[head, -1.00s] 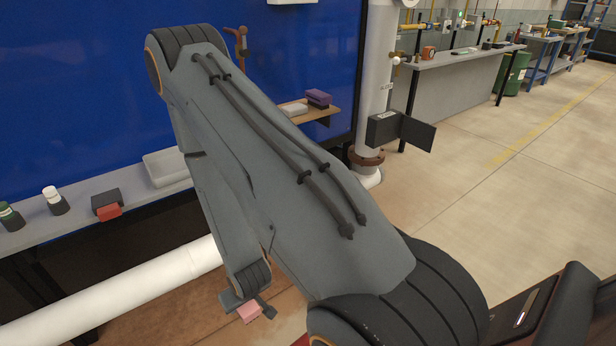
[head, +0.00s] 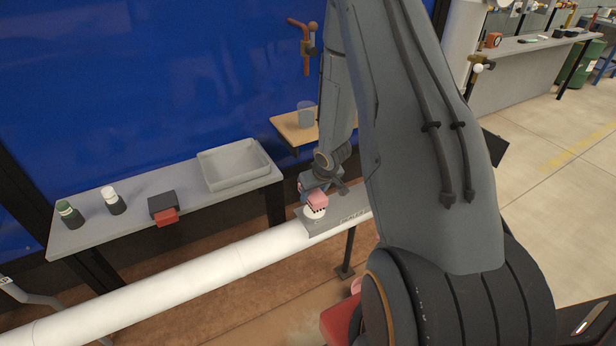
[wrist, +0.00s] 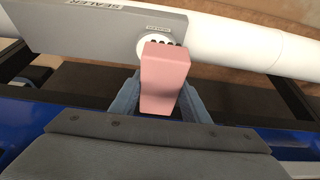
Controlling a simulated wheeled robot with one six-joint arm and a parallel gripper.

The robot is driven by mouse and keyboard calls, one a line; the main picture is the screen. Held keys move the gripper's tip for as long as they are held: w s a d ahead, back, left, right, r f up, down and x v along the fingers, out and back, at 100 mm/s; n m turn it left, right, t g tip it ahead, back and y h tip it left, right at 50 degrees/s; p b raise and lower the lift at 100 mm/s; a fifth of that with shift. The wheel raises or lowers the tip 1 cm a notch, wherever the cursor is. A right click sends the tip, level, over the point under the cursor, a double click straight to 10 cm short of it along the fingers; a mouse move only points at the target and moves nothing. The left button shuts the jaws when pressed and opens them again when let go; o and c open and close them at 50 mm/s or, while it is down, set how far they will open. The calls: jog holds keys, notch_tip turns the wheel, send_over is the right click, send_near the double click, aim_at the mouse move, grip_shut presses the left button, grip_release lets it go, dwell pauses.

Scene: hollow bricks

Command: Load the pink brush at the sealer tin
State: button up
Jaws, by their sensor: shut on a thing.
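The pink brush (head: 317,200) is a block with dark bristle tufts along its lower edge. My gripper (head: 320,183) is shut on it, and the brush (wrist: 164,78) stands out between the fingers in the wrist view. The bristle end is over a round white tin (head: 314,213) on a grey plate lettered SEALER (wrist: 100,28). The tin (wrist: 152,40) is partly hidden by the brush in the wrist view. I cannot tell whether the bristles touch it.
A long white pipe (head: 180,283) runs beside the grey plate. A grey bench (head: 100,235) behind holds a green-capped bottle (head: 69,213), a white-capped bottle (head: 115,201), a dark and red block (head: 163,207) and a grey tray (head: 234,166). A blue wall (head: 150,80) stands behind.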

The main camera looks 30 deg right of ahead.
jog(key=shift+w+d+r, duration=0.25)
jog(key=shift+w+d, duration=0.05)
jog(key=shift+d, duration=0.15)
jog(key=shift+w+d+r, duration=0.25)
jog(key=shift+d, duration=0.15)
jog(key=f+b, duration=0.2)
jog(key=shift+w+a+b, duration=0.15)
jog(key=shift+a+b, duration=0.05)
jog(key=shift+b, duration=0.1)
notch_tip(320, 180, down, 4)
jog(key=b, duration=0.5)
jog(key=shift+b, duration=0.35)
jog(key=shift+f, duration=0.55)
dwell(1.6)
jog(key=shift+r, duration=0.1)
notch_tip(320, 180, up, 7)
jog(key=p, duration=0.9)
dwell(0.4)
dwell(0.5)
